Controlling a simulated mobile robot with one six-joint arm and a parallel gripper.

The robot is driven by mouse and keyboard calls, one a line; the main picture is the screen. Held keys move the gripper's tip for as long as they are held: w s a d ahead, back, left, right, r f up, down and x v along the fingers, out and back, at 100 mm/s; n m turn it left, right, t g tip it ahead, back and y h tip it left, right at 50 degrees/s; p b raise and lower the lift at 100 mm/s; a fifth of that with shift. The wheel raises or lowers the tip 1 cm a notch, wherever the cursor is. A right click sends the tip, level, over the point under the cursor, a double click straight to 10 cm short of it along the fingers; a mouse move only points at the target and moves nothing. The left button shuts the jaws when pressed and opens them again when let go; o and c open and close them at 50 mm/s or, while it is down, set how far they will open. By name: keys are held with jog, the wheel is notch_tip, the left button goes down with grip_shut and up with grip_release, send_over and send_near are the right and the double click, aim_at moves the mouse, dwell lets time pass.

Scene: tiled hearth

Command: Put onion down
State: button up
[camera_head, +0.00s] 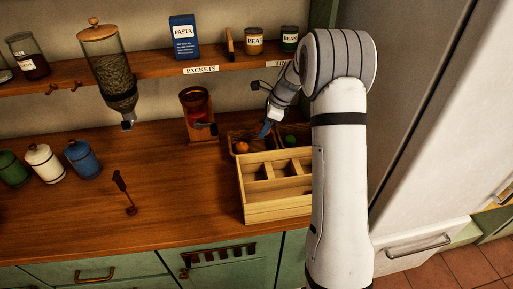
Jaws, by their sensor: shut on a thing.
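My gripper (266,130) reaches down over the baskets at the back right of the wooden counter. Its blue fingertips are shut on what I take to be the onion, which is too small and partly hidden to make out clearly. A round orange item (241,147) sits in the left basket (236,135), just left of the fingertips. A green round item (291,140) sits in the basket to the right, partly behind my arm.
A wooden divided box (247,213) stands in front of the baskets. A shelf (150,68) with jars and a pasta packet (184,37) runs above. The counter (170,185) is mostly clear left of the box.

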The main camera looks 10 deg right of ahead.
aim_at(259, 149)
jog(key=f, duration=0.3)
jog(key=shift+a+f, duration=0.2)
jog(key=shift+f, duration=0.2)
jog(key=shift+f+p, duration=0.4)
jog(key=shift+f, duration=1.5)
jog(key=shift+f, duration=0.1)
jog(key=o, duration=0.7)
jog(key=b+v, duration=0.1)
jog(key=v, duration=1.1)
jog(key=shift+a, duration=0.1)
jog(key=s+a+r+n+h, duration=0.1)
jog(key=s+a+r+n, duration=0.1)
jog(key=s+r+n, duration=0.4)
jog(key=s+a+r+n+h, duration=0.1)
jog(key=s+n, duration=0.4)
jog(key=s, duration=0.4)
jog(key=s+a+r+n+t+h, duration=0.1)
jog(key=s+n, duration=0.4)
jog(key=s, duration=0.5)
jog(key=s+r+n+h, duration=0.1)
jog(key=s+n, duration=0.3)
jog(key=s, duration=0.5)
jog(key=shift+s+a+r+n+t+h, duration=0.25)
jog(key=shift+a+r+n+t+h, duration=0.05)
jog(key=shift+a+n, duration=0.1)
